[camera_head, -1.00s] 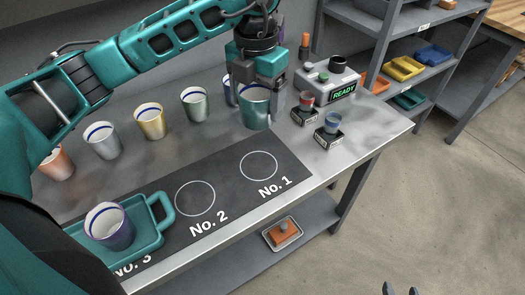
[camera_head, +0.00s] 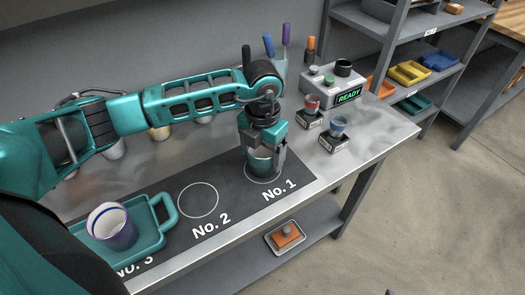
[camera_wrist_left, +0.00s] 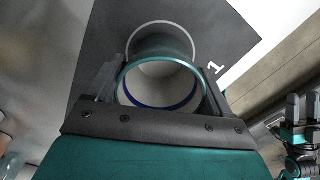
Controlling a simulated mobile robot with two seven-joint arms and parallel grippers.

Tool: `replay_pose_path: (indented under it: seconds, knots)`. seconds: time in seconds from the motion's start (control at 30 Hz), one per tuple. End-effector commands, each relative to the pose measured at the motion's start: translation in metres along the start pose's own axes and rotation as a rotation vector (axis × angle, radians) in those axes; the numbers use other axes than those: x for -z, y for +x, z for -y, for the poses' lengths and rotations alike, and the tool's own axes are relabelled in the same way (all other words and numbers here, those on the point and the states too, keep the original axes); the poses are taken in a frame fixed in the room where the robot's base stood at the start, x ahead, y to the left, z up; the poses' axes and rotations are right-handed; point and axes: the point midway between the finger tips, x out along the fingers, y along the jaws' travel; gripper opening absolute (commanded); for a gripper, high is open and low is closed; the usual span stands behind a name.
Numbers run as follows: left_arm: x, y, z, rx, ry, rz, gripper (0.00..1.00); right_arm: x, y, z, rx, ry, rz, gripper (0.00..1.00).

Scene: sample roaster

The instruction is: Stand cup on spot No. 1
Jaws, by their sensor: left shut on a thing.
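My left gripper (camera_head: 262,160) is shut on a teal cup (camera_head: 261,164) over the ring of spot No. 1 (camera_head: 249,175). The cup looks upright. In the left wrist view the cup (camera_wrist_left: 158,100) sits between both fingers, open end toward the camera, with a dark blue band inside. The ring of the spot (camera_wrist_left: 163,23) shows beyond it, shifted toward the top of that picture. I cannot tell whether the cup's base touches the mat. My right gripper (camera_wrist_left: 302,108) shows at the right edge of the wrist view, its dark fingers apart and empty.
A teal tray (camera_head: 150,245) holding a purple cup (camera_head: 111,226) covers part of spot No. 3. Spot No. 2 (camera_head: 198,201) is empty. My left arm partly hides the back cups.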

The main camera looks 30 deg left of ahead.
Motion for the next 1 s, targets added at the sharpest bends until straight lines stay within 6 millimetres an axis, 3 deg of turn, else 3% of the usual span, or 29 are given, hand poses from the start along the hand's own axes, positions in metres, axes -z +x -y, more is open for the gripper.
replay_pose_path:
  seconds: [0.27, 0.3, 0.47, 0.77, 0.87, 1.0]
  knots:
    - [0.000, 0.004, 0.000, 0.000, 0.000, 0.001, 0.43, -0.004, 0.002, 0.000, 0.000, 0.001, 0.000, 0.48]
    - [0.000, 0.002, 0.000, 0.000, 0.000, 0.000, 0.85, -0.003, 0.002, 0.000, 0.000, 0.001, 0.001, 0.48]
    - [0.000, 0.002, 0.000, 0.000, 0.000, 0.000, 1.00, -0.002, 0.001, 0.000, 0.000, 0.002, 0.000, 0.48]
    - [0.000, -0.003, 0.000, 0.000, 0.000, 0.001, 1.00, 0.001, -0.001, 0.000, -0.001, 0.002, 0.000, 0.48]
    - [-0.001, -0.013, -0.001, -0.001, 0.000, 0.004, 1.00, 0.001, 0.000, 0.000, -0.001, 0.002, -0.001, 0.48]
    - [-0.002, -0.042, 0.000, -0.001, 0.000, 0.007, 1.00, 0.001, -0.001, 0.000, -0.001, 0.002, -0.001, 0.48]
